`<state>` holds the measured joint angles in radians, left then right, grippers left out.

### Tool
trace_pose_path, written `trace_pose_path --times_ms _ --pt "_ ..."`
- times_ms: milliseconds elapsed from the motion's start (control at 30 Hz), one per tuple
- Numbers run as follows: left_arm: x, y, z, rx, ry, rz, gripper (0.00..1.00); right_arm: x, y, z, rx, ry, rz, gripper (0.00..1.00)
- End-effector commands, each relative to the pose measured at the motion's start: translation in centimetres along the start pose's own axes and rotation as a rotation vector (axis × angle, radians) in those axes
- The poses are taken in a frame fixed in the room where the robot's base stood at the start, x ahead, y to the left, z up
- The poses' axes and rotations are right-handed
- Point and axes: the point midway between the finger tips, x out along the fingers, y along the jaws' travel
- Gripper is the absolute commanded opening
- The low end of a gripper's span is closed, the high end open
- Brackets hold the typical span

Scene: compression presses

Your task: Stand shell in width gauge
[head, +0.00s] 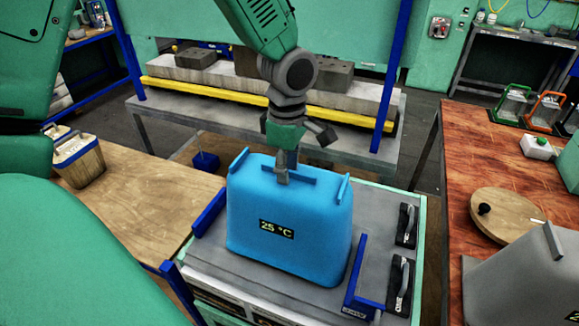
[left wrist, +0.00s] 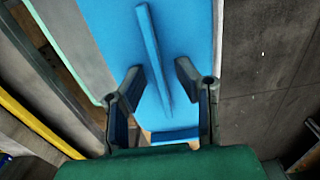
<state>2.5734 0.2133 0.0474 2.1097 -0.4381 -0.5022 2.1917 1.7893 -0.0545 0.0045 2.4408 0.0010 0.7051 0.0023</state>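A blue shell (head: 290,215) with a "25 °C" label stands upright on a grey bench top. Blue upright brackets, apparently the width gauge (head: 357,275), stand on that top, one at the shell's left and one at its right front. My left gripper (head: 283,180) is at the top of the shell, at its middle rib. In the left wrist view, the open fingers of the left gripper (left wrist: 160,82) are on either side of the rib (left wrist: 152,50), with gaps showing. The blue shell top (left wrist: 105,25) lies below them. My right gripper is not in view.
A grey shell (head: 515,285) stands at the lower right on a reddish table (head: 465,150) with a round wooden lid (head: 508,213). Black handles (head: 402,280) are on the bench's right side. A wooden table (head: 140,205) is at left; a press with a yellow bar (head: 250,104) stands behind.

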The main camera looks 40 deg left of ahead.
Motion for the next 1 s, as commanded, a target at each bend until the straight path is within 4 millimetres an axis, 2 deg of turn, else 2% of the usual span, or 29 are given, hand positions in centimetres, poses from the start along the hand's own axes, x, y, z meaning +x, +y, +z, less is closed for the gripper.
trace_pose_path --times_ms 233,367,800,1000 --pt "0.0 0.0 0.0 -0.001 0.0 -0.001 0.28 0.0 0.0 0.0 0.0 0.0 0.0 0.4" --pt "-0.9 0.1 0.0 -0.001 0.0 0.003 0.28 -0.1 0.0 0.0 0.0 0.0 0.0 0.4" --pt "-9.7 0.1 0.0 -0.001 -0.001 0.004 0.28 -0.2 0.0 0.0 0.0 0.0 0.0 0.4" --pt "-11.8 0.1 0.0 -0.001 0.0 0.001 0.28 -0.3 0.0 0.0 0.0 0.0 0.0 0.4"
